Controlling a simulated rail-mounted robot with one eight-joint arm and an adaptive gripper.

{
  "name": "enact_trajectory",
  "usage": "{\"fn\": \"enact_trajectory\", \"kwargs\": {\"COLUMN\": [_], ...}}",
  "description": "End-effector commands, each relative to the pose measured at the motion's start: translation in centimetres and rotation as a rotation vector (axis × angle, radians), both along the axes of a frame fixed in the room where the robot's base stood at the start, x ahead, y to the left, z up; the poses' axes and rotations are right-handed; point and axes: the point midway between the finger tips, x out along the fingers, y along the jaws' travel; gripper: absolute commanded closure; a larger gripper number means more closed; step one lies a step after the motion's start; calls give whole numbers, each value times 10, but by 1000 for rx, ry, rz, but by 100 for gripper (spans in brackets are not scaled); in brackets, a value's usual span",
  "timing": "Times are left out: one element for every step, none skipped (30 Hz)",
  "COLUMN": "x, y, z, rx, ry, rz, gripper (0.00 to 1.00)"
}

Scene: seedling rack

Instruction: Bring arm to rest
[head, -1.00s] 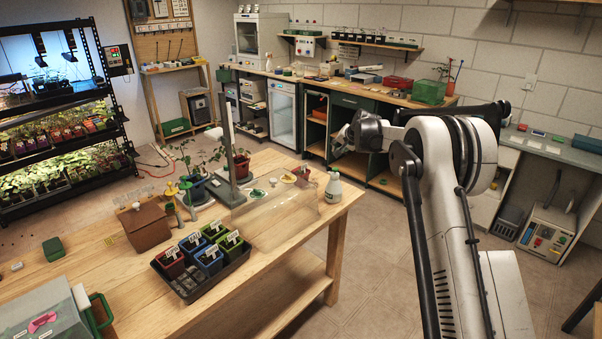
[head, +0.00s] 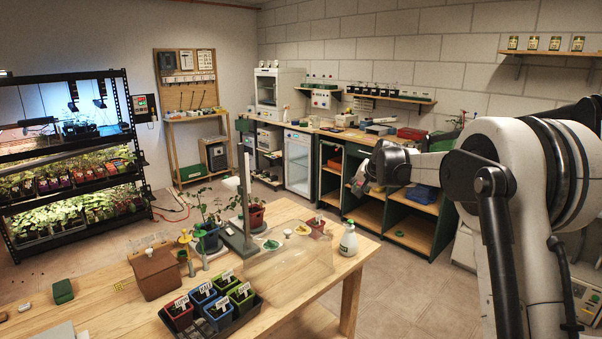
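My arm (head: 492,205) reaches in from the right side of the head view, with its white and black links folded at about bench height. My gripper (head: 360,183) is at the far end of the arm, left of the big white joint. It is small and dark here and points away from me, in front of the green cabinets in the picture. It looks clear of the wooden table and the things on it. Its fingers are too small to show whether they are open or shut, or whether they hold anything.
The wooden table (head: 110,297) bears a black tray (head: 246,320) of labelled pots, a spray bottle (head: 348,241) and a clear panel (head: 290,262). A lit seedling rack (head: 140,150) stands at the left. Open floor (head: 405,285) lies right of the table.

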Motion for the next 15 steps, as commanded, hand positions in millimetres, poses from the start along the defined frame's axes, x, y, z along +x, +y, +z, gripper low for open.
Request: {"fn": "enact_trajectory", "kwargs": {"x": [-16,-24,-36,-44,-53,-65,-74,-83,-96,-105,-115,-128,-138,-147,-161], "y": [1,2,2,2,3,3,4,4,4,4,5,5,5,6,6], "z": [12,17,25,30,35,42,46,51,56,60,64,69,72,75,78], "rx": [-10,-17,-26,-35,-42,-51,-58,-65,-75,-82,-90,-98,-105,-113,-122], "ry": [2,3,4,4,5,7,8,9,10,11,12,14,15,16,18], "rz": [6,10,14,18,21,27,30,34,39,43,46,51,54,59,64], "gripper": [100,100,100,100,100,100,100,100,100,100,100,100,100,100,100]}}
